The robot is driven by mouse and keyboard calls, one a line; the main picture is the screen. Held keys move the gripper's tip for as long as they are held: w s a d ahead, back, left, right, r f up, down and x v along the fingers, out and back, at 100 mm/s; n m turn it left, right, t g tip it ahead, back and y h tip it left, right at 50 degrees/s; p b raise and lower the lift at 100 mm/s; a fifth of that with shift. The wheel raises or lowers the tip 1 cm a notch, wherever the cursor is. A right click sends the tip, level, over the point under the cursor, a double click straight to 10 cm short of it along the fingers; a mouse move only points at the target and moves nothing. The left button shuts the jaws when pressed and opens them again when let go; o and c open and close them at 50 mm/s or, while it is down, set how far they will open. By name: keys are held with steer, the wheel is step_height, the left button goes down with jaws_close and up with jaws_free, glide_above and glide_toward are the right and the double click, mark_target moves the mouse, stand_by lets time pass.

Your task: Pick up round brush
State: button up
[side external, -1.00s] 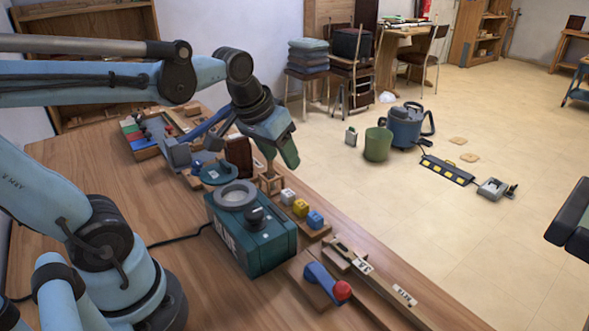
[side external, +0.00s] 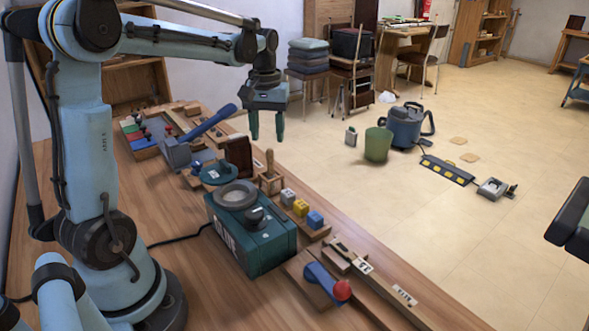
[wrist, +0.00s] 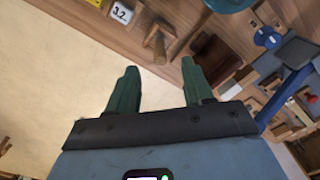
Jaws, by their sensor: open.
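What looks like the round brush (side external: 269,162) stands upright in a small wooden stand, its light wooden handle pointing up. The stand is at the far table edge, behind the green box. The handle also shows in the wrist view (wrist: 156,43), at top centre. The brush's lower part is hidden or too small to make out. My gripper (side external: 266,138) hangs above the far table edge, fingers pointing down and apart, with nothing between them. In the wrist view its green fingers (wrist: 160,80) are spread, and the handle is beyond them.
A dark brown block (side external: 239,155) stands close left of the brush. The teal box (side external: 262,243) is in front. Numbered cubes (side external: 301,207) sit to the right. A blue-handled tool (side external: 211,122) slants up at left. Open floor lies beyond the table.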

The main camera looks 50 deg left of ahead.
mark_target(269, 150)
step_height(269, 150, down, 4)
steer(key=shift+r, duration=0.25)
steer(key=shift+w+a+f, duration=0.1)
steer(key=shift+w+f, duration=0.05)
steer(key=shift+f, duration=1.15)
steer(key=shift+w+a+f, duration=0.1)
steer(key=shift+f, duration=1.2)
jaws_close()
